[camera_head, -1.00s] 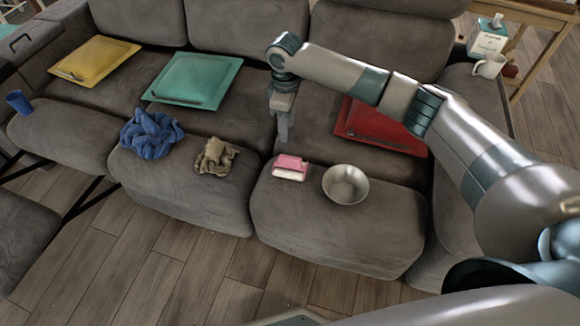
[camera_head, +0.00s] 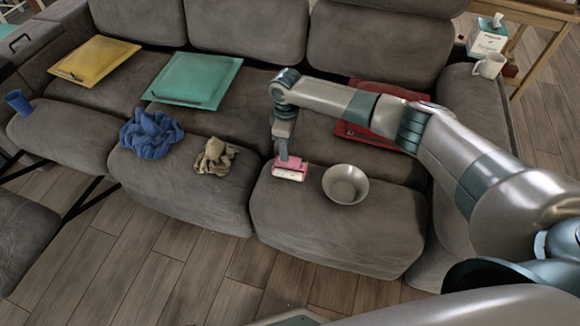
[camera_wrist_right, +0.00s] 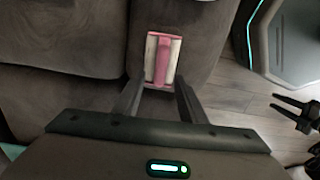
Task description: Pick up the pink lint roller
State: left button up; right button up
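The pink lint roller (camera_head: 290,170), pink with white parts, lies on the front of a grey sofa seat, left of the metal bowl. My right gripper (camera_head: 285,157) is right above it, pointing down and partly covering its back edge. In the right wrist view the lint roller (camera_wrist_right: 162,60) lies between and just beyond the spread fingertips of my right gripper (camera_wrist_right: 160,86). That gripper is open and empty; whether it touches the roller I cannot tell. My left gripper (camera_wrist_right: 286,104) shows at the right edge of the wrist view, fingers apart and empty; the head view does not show it.
The metal bowl (camera_head: 345,184) stands close right of the roller. A brown crumpled cloth (camera_head: 215,156) and a blue cloth (camera_head: 151,133) lie to the left. A red flat item (camera_head: 362,134) lies behind, partly under my right arm. Wooden floor (camera_head: 190,262) is clear in front.

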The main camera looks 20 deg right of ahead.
aim_at(290, 157)
jog(key=shift+s+d+f, duration=0.1)
jog(key=shift+d+f, duration=0.05)
jog(key=shift+f, duration=0.7)
jog(key=shift+s+d+f, duration=0.1)
jog(key=shift+f, duration=0.8)
jog(key=shift+s+d+f, duration=0.1)
jog(key=shift+d+f, duration=0.05)
jog(key=shift+f, duration=0.7)
jog(key=shift+c, duration=0.7)
grip_shut()
